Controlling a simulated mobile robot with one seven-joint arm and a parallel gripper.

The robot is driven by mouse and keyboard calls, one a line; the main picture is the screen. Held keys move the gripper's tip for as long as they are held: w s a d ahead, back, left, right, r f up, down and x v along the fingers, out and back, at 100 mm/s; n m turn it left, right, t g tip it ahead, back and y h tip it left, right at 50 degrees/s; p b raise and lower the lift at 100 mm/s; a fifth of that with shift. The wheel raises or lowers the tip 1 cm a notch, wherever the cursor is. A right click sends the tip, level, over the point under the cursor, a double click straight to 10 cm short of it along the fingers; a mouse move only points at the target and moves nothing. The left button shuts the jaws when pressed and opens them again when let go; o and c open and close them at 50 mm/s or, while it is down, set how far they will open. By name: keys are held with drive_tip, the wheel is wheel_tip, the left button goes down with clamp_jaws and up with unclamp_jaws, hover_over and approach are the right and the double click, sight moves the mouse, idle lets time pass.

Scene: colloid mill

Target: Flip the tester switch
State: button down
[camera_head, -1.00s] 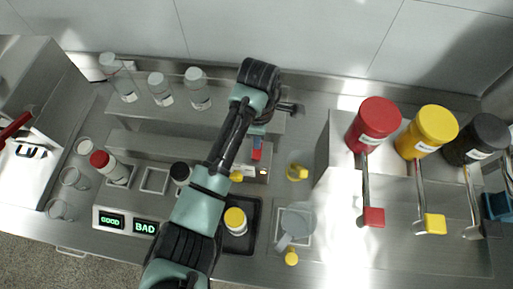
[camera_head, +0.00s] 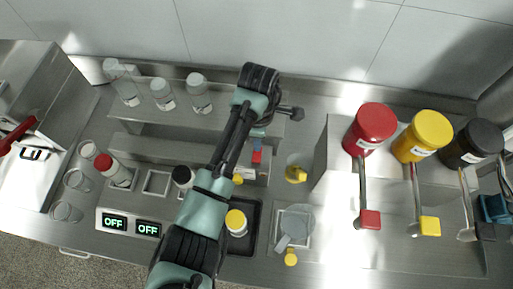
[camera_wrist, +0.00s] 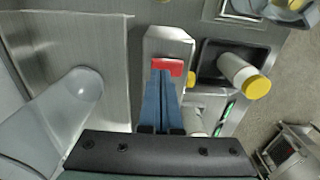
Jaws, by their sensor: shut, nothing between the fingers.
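In the wrist view the red switch (camera_wrist: 170,67) lies just beyond my fingertips. My gripper (camera_wrist: 161,74) is shut and empty, its blue fingers pointing at the switch and overlapping its lower edge; I cannot tell if they touch. In the head view my gripper (camera_head: 259,133) is at the switch's far side, partly hidden by my arm. The tester's two displays, left (camera_head: 114,222) and right (camera_head: 148,229), both read OFF in green.
A red-capped bottle (camera_head: 112,168) and a black-capped bottle (camera_head: 182,176) stand near the displays. A yellow-capped bottle (camera_head: 236,222) is in a black tray (camera_head: 246,249). Clear bottles line the back shelf (camera_head: 175,123). Red, yellow and black-lidded containers with levers stand right.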

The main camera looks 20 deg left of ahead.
drive_tip(key=shift+r+p, duration=2.5)
drive_tip(key=shift+r, duration=0.1)
